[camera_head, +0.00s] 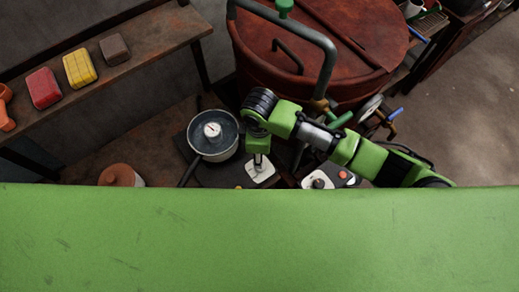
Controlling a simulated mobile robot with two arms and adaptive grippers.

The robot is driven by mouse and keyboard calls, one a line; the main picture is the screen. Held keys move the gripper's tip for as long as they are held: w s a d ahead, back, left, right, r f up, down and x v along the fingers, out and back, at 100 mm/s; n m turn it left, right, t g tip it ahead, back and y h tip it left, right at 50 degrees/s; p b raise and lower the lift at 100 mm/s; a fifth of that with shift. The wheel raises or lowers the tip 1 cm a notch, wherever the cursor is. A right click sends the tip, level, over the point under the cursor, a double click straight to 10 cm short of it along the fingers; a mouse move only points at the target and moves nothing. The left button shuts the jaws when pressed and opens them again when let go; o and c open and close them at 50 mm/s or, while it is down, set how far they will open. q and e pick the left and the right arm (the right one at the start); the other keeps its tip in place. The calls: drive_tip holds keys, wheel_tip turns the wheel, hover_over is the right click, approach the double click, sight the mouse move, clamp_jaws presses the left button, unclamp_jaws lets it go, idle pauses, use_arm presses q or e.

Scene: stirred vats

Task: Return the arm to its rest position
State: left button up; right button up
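My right arm comes in from the right, over the dark bench, and bends down at a dark ribbed joint. Its lower end, with the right gripper (259,160), points down just above a small white plate (261,174). The fingers are too small and foreshortened to tell whether they are open or shut, or whether they touch the plate. I see nothing held there. My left arm and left gripper are not in view.
A shelf (150,38) holds red, yellow and brown blocks. A terracotta lidded jar (121,175) and a red-buttoned box (341,178) sit nearby.

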drive_tip(key=shift+r, duration=0.4)
